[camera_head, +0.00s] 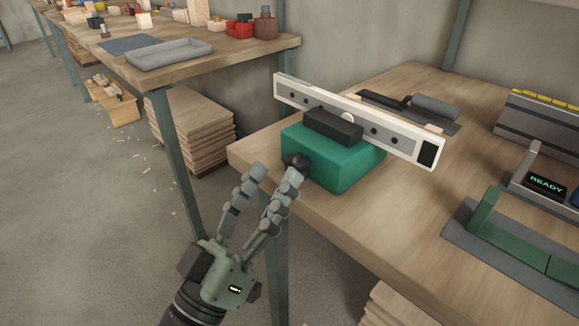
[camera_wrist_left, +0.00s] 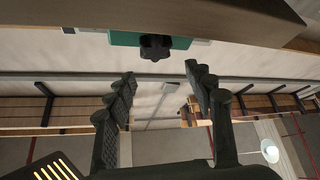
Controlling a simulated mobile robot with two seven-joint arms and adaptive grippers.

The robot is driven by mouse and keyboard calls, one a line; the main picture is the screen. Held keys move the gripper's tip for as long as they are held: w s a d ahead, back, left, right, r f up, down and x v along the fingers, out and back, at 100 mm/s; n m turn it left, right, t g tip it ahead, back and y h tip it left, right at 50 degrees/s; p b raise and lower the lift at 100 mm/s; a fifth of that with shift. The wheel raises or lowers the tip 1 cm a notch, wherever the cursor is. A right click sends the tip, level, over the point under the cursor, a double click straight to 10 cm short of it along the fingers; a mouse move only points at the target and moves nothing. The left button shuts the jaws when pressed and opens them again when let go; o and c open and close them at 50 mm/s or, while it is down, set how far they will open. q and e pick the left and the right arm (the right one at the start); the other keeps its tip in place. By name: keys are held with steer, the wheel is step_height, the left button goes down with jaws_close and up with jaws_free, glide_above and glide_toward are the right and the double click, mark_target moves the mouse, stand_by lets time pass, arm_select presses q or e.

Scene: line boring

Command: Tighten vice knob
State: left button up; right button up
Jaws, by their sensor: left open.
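The green vice (camera_head: 335,160) stands at the near left corner of the wooden workbench. A long pale bar with a grey, holed face (camera_head: 378,128) sits across the top of the vice, behind its dark jaw block (camera_head: 333,126). The dark lobed knob (camera_head: 297,160) is on the vice's near side and also shows in the left wrist view (camera_wrist_left: 155,47). My left gripper (camera_head: 277,172) is open and empty below the knob, one fingertip overlapping it in the head view. In the left wrist view the knob lies beyond the spread fingertips (camera_wrist_left: 161,76). My right gripper is not seen.
A lit READY display (camera_head: 546,184) and a green bar on a grey mat (camera_head: 490,235) are at the right. A dark roller (camera_head: 435,107) lies behind the bar. Another bench with a grey tray (camera_head: 168,54) stands at left. Open floor lies left of my gripper.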

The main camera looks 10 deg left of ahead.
mark_target(297, 167)
arm_select(q)
steer(key=n+y, duration=0.3)
steer(key=n, duration=0.1)
steer(key=shift+n, duration=0.3)
steer(key=shift+w+d, duration=0.95)
steer(key=shift+w, duration=0.3)
steer(key=c, duration=1.2)
steer(key=m+g+h+b, duration=0.1)
steer(key=m+g+h, duration=0.1)
steer(key=m+h, duration=0.2)
steer(key=m+g+h+b, duration=0.1)
steer(key=m+h, duration=0.3)
steer(key=m, duration=0.6)
steer(key=m+g+h+b, duration=0.1)
steer(key=m+g+h, duration=0.3)
steer(key=m, duration=0.3)
steer(key=shift+a+r, duration=0.1)
steer(key=o, duration=1.2)
